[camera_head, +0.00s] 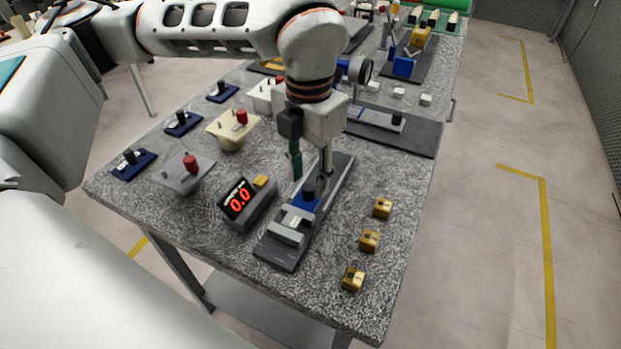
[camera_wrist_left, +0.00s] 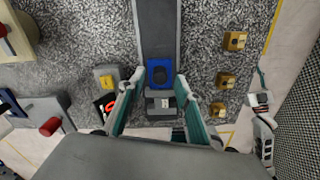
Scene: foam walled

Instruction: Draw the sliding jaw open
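A grey slide rail (camera_head: 335,185) lies on the speckled table, with a blue sliding jaw (camera_head: 306,202) that carries an upright black post. The blue jaw (camera_wrist_left: 160,66) sits close against a grey end jaw (camera_wrist_left: 160,105), also seen in the head view (camera_head: 288,232). My left gripper (camera_head: 312,174) points down over the rail around the black post. In the left wrist view its two green fingers (camera_wrist_left: 160,82) are wide apart, one on each side of the jaw, with no clear contact. A white arm part with a green finger (camera_wrist_left: 262,110), apparently my right gripper, shows beyond the table edge; its opening is unclear.
A display box reading 0.0 (camera_head: 243,205) stands left of the rail. Several yellow blocks (camera_head: 369,240) line the right side. Boxes with red knobs (camera_head: 185,172) are further left. A dark slide fixture (camera_head: 392,128) lies behind. Bare table separates the rail from the yellow blocks.

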